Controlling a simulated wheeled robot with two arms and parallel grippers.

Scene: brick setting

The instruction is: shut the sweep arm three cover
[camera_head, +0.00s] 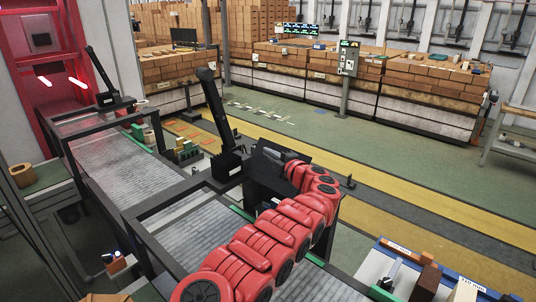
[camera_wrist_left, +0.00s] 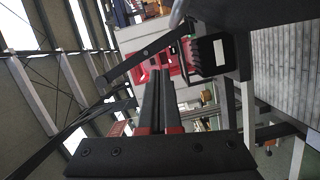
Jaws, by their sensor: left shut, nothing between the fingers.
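A black housing (camera_head: 262,182) stands at the far edge of the conveyor and seems to be sweep arm three's. A dark flat panel (camera_head: 294,153) stands tilted up at its top, apparently its raised cover. My red left arm reaches up to it. My left gripper (camera_head: 275,154) is just in front of the panel; I cannot tell if they touch. In the left wrist view, its fingers (camera_wrist_left: 156,100) are together with nothing between them. A dark body at the top right there (camera_wrist_left: 245,12) may be part of this housing. My right gripper is not in view.
A tall black sweep arm (camera_head: 216,105) stands on its box farther up the conveyor (camera_head: 120,165), with another (camera_head: 97,68) beyond. Dark frames cross the belt. Blocks lie at the lower right (camera_head: 427,283). The green floor beyond is mostly clear.

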